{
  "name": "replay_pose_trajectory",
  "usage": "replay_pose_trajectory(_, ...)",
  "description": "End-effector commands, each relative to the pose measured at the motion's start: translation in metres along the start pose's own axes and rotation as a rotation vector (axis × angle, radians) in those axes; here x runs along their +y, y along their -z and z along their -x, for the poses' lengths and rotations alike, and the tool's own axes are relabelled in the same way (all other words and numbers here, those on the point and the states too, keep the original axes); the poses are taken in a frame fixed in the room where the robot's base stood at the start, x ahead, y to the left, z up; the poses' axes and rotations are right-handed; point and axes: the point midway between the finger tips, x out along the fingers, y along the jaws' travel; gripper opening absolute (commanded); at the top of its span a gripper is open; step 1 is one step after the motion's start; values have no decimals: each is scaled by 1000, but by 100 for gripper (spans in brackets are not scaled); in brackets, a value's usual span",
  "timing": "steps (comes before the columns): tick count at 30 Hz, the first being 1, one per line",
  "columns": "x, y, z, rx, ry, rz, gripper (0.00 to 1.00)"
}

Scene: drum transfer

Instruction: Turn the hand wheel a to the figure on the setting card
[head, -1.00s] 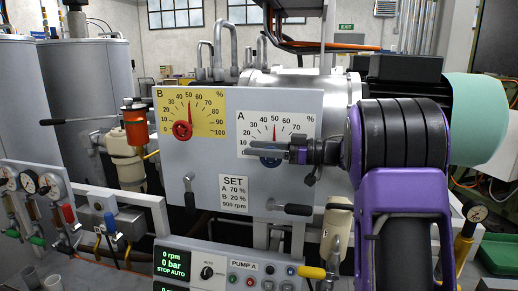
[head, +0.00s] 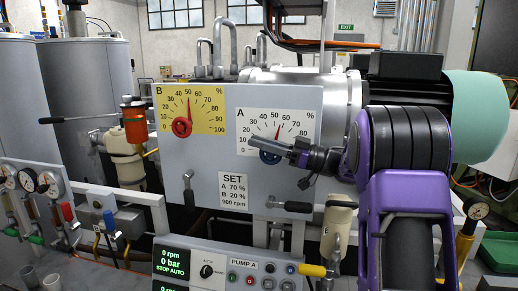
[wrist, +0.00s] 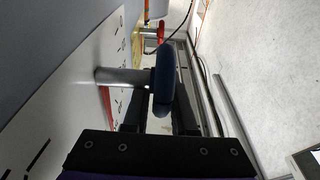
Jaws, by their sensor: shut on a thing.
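The hand wheel A is blue; its lower rim (head: 268,158) shows under my gripper, and it is nearer in the wrist view (wrist: 164,78), on a metal shaft. The white dial A (head: 300,118) has a red needle leaning slightly right of upright, seemingly between 50 and 60. The setting card (head: 236,190) reads A 70 %, B 20 %, 900 rpm. My gripper (head: 280,147) reaches in from the right and is shut on wheel A, with its fingers tilted in the head view. Its fingers partly hide the wheel and the lower dial.
The yellow dial B (head: 208,103) with its red hand wheel (head: 181,127) is left of dial A; its needle is near 50. The pump control box (head: 240,268) is lower, reading 0 rpm, 0 bar.

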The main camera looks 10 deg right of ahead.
Motion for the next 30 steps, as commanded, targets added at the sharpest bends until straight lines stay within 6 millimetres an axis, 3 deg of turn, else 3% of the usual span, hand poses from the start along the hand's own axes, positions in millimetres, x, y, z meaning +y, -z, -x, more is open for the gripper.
replay_pose_trajectory(6, 0, 3, 5, 176, 0, 0, 0)
replay_pose_trajectory(15, 0, 5, 5, 189, -1, 1, 0)
replay_pose_trajectory(16, 0, 5, 5, 189, -1, 1, 27)
replay_pose_trajectory(21, 0, 5, 5, 189, -1, 1, 55)
replay_pose_trajectory(30, 0, 7, 4, 188, 0, 2, 55)
